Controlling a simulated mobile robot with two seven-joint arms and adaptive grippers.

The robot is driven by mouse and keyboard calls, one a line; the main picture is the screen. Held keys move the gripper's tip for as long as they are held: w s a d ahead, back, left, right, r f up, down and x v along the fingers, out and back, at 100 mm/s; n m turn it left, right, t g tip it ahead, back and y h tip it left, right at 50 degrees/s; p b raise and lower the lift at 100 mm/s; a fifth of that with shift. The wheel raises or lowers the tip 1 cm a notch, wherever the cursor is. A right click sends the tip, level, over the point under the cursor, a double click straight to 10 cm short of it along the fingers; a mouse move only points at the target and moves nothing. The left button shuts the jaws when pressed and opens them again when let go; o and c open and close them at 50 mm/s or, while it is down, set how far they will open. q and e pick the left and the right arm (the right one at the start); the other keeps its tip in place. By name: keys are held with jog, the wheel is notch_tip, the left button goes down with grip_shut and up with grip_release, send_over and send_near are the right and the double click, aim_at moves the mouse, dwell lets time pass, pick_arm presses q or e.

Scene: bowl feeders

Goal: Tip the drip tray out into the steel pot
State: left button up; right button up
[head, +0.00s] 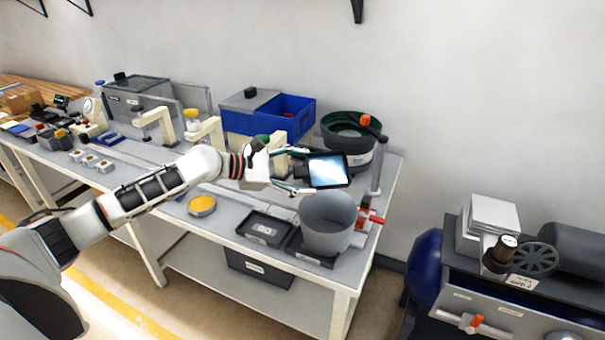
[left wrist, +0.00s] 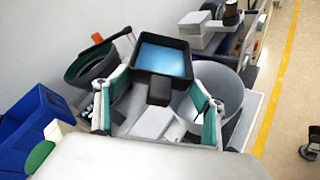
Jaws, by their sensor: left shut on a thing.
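The drip tray (head: 345,181) is a small square black tray with pale blue liquid in it. My left gripper (head: 302,171) is shut on it and holds it in the air, behind and above the steel pot. In the left wrist view the tray (left wrist: 187,76) sits beyond the fingers, with its dark grip between them. The liquid lies inside the rim; I cannot tell exact tilt. The steel pot (head: 327,228) is a wide grey open pot near the bench's front right corner; it also shows in the left wrist view (left wrist: 231,88), partly hidden by a finger. My right gripper is not in view.
A green-rimmed bowl feeder (head: 348,150) stands behind the tray, beside a post with an orange knob (head: 365,120). A blue bin (head: 292,118) is at the back. A black tray (head: 264,229) sits left of the pot. A yellow-topped dish (head: 202,205) lies further left.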

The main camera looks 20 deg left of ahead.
pick_arm(q)
jog(key=shift+f+b, duration=0.2)
jog(key=shift+b, duration=0.35)
jog(key=shift+s+m+t+b, duration=0.1)
jog(key=shift+m+t+b, duration=0.2)
jog(key=shift+m+b, duration=0.15)
jog(key=shift+d+b, duration=0.1)
jog(key=shift+b, duration=0.5)
jog(key=shift+s+m+t+b, duration=0.1)
jog(key=shift+m+t+b, duration=0.2)
jog(key=shift+m+b, duration=0.25)
jog(key=shift+s+d+r+m+t+p, duration=0.2)
jog(key=shift+r+m+t, duration=0.1)
jog(key=shift+m, duration=0.15)
jog(key=shift+s+d+r+m+t+p, duration=0.1)
jog(key=shift+s+r+m+t+p, duration=0.15)
jog(key=shift+m, duration=0.2)
jog(key=shift+s+m+t, duration=0.1)
jog(key=shift+m+t, duration=0.35)
jog(key=shift+m, duration=0.35)
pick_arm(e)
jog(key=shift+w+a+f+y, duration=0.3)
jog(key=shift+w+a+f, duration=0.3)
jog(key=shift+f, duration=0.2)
pick_arm(q)
jog(key=shift+d, duration=0.1)
